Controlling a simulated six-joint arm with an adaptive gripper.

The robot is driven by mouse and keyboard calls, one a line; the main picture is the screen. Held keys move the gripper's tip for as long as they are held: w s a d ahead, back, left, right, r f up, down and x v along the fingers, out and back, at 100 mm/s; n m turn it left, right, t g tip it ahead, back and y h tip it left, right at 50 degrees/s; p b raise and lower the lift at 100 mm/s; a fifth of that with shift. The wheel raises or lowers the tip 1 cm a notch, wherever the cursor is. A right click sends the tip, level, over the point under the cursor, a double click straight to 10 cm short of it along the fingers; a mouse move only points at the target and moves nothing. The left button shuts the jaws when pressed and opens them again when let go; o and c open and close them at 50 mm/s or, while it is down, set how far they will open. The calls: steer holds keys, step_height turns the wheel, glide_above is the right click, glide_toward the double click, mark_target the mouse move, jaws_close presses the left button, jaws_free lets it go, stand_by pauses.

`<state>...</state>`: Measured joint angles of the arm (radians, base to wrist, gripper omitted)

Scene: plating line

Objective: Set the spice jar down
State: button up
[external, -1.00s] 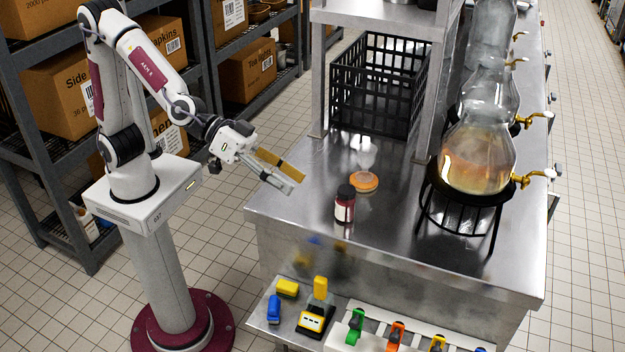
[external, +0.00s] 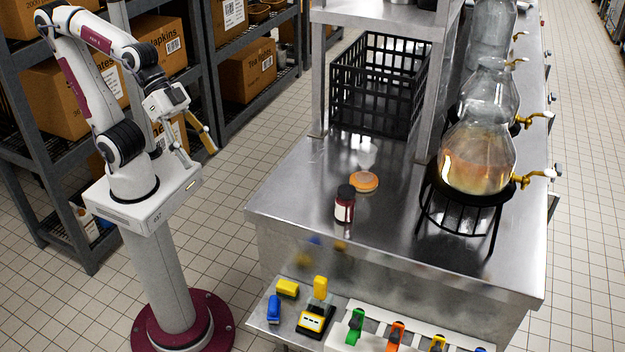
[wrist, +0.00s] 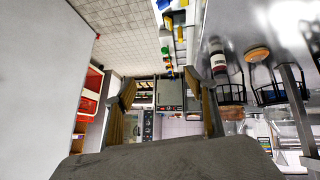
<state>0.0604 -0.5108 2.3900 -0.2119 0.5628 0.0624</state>
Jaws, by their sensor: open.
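The spice jar (external: 344,210), dark red with a black lid and a pale label, stands upright on the steel counter (external: 290,205) near its left front part. It also shows in the wrist view (wrist: 218,62), upside down in the picture at upper right. My gripper (external: 199,151) is open and empty, off the counter's left side above the floor and well apart from the jar. Its two fingers show in the wrist view (wrist: 168,112) with nothing between them.
An orange disc (external: 364,183) lies just behind the jar. A black crate (external: 375,85) stands farther back. A glass dispenser (external: 478,160) on a black stand is at right. A lower shelf in front holds a yellow-black device (external: 315,320). Counter left of the jar is clear.

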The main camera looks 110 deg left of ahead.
steer(key=s+a+f+g+y, duration=0.1)
steer(key=s+a+f, duration=0.1)
steer(key=s, duration=0.4)
steer(key=s+a+f+g, duration=0.1)
steer(key=s+a+f, duration=0.1)
steer(key=s, duration=0.4)
steer(key=shift+a+y, duration=0.4)
steer(key=shift+a, duration=0.15)
